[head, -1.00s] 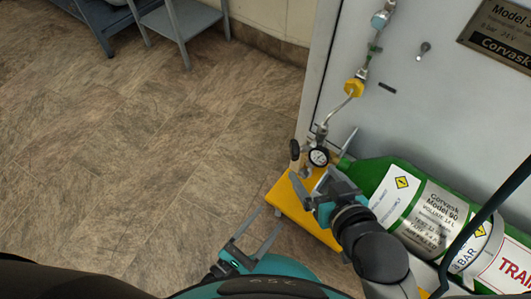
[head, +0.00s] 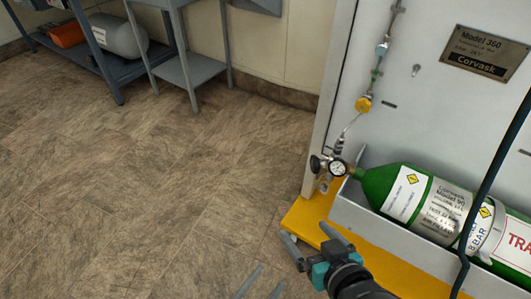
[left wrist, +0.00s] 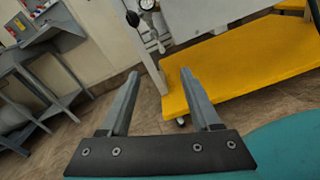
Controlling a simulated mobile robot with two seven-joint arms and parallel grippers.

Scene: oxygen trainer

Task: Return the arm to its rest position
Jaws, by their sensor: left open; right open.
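My right gripper (head: 310,238) is open and empty in the head view, low and right of the middle. Its fingers point up the picture, over the front edge of the yellow base (head: 308,212). It is apart from the valve and pressure gauge (head: 337,169) on the neck of the green oxygen cylinder (head: 383,183). My left gripper (head: 262,270) shows only its fingertips at the bottom edge. In the left wrist view its fingers (left wrist: 160,72) are spread, with nothing between them. The gauge (left wrist: 147,5) shows there at the top edge.
The cylinder lies in a grey tray beside a grey cabinet panel (head: 416,110). A dark hose (head: 486,190) crosses the right side. A grey side table (head: 185,70) and a blue-framed shelf (head: 108,72) stand at the back wall. The tiled floor at left is clear.

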